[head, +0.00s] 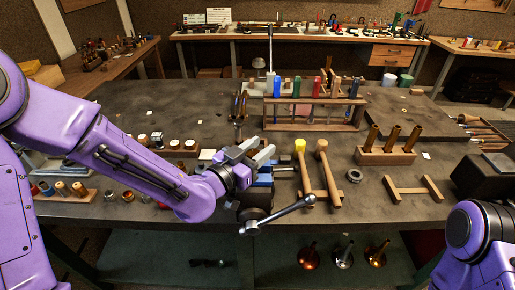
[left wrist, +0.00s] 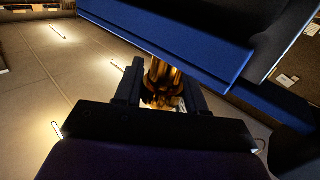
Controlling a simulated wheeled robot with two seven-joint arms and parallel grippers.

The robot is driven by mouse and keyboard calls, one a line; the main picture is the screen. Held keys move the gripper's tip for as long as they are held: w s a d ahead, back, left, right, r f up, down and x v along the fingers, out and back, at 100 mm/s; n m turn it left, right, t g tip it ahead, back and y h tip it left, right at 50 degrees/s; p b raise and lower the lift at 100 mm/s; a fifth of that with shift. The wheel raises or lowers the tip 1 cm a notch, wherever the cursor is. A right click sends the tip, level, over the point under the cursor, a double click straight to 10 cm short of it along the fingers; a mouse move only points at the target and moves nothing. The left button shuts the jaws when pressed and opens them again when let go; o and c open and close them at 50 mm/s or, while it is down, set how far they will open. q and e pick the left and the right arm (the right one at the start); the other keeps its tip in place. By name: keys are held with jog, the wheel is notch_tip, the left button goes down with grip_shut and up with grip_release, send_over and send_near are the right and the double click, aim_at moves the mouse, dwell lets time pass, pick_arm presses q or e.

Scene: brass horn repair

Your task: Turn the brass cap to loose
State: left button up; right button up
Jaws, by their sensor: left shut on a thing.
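In the left wrist view a shiny brass piece, apparently the brass cap (left wrist: 161,84), sits between the two dark fingers of my left gripper (left wrist: 162,97). The gripper is shut on it. In the head view my left gripper (head: 251,154) is at the bench's front middle, just above the vise (head: 255,213) with blue jaws (head: 264,180). The cap is hidden there by the gripper. The blue jaws pass close above the brass piece in the wrist view. Whether the cap has turned cannot be told. My right gripper is out of view; only part of my right arm shows at lower right.
The vise's long metal handle (head: 278,214) sticks out at the front. Two mallets (head: 325,175) lie right of the vise. A block with brass tubes (head: 386,156) is at right. Small corks and parts crowd the left.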

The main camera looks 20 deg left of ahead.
pick_arm(q)
jog(key=shift+n+y, duration=0.3)
jog(key=shift+y, duration=0.2)
jog(key=shift+a+f+n+t+y+b, duration=0.1)
jog(key=shift+n+t+y+b, duration=0.4)
jog(key=shift+y, duration=0.4)
jog(key=n+y, duration=0.1)
jog(key=y, duration=0.1)
jog(key=n+y, duration=0.1)
jog(key=y, duration=0.1)
jog(key=shift+a+n+t, duration=0.15)
jog(key=shift+n+t, duration=0.15)
jog(key=n+y, duration=0.1)
jog(key=y, duration=0.1)
jog(key=n+y+p, duration=0.1)
jog(key=n+y, duration=0.1)
jog(key=n+g+y, duration=0.1)
jog(key=y, duration=0.1)
jog(key=shift+a+r+n+y+p, duration=0.2)
jog(key=shift+a+n+y+p, duration=0.1)
jog(key=shift+a+y+p, duration=0.1)
jog(key=shift+s+a+f+n+g+y+p, duration=0.15)
jog(key=shift+n+g+y+p, duration=0.25)
jog(key=shift+n+g+y, duration=0.55)
jog(key=shift+w+a+r+n+g+y+p, duration=0.1)
jog(key=shift+n+g+y+p, duration=0.25)
jog(key=shift+n+y, duration=0.7)
jog(key=shift+s+y, duration=0.1)
jog(key=shift+y, duration=0.5)
